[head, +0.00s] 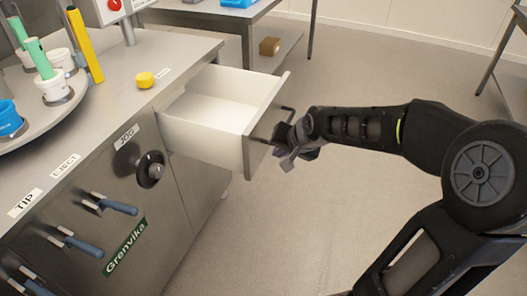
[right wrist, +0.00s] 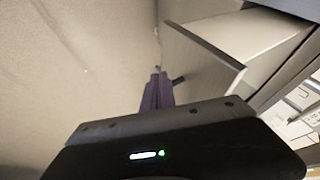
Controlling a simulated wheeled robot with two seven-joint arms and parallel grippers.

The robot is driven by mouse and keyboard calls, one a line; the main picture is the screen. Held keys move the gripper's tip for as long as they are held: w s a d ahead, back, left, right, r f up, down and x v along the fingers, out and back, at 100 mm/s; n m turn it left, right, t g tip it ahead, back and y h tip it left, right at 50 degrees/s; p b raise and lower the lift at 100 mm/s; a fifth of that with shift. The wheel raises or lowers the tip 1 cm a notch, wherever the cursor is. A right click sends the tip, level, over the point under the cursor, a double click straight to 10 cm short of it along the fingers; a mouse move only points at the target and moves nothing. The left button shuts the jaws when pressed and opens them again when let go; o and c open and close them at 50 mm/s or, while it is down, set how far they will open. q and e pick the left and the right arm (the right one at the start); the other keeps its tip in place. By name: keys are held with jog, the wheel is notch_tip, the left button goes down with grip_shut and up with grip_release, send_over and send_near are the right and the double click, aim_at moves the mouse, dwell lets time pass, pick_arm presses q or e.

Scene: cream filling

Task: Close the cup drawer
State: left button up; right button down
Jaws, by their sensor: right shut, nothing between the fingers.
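The cup drawer (head: 210,121) stands open from the right side of the steel cabinet, and its white inside looks empty. Its steel front (head: 267,124) has a dark bar handle (head: 284,119). My right gripper (head: 287,160) is shut and empty, close in front of the drawer front, near the handle. I cannot tell whether it touches. In the right wrist view the shut fingers (right wrist: 157,88) point toward the drawer front (right wrist: 204,54), with part of the dark handle (right wrist: 178,80) beside them. My left gripper is not in view.
The cabinet top (head: 160,52) carries a round turntable (head: 75,95) with cups and tubes, and a yellow knob (head: 145,80). A black dial (head: 150,170) and blue-handled levers (head: 118,207) stick out from the cabinet front. The floor (head: 290,230) beside the drawer is clear.

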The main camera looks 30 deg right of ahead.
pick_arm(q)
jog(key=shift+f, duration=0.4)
pick_arm(e)
jog(key=shift+w+a+f, duration=0.3)
jog(key=shift+w+a, duration=0.05)
jog(key=shift+w, duration=0.4)
jog(key=shift+w+a+f, duration=0.3)
jog(key=shift+w+a, duration=0.1)
jog(key=shift+w, duration=0.4)
jog(key=shift+w+a+f, duration=0.3)
jog(key=shift+w+a, duration=0.05)
jog(key=shift+w, duration=0.4)
jog(key=shift+w, duration=0.1)
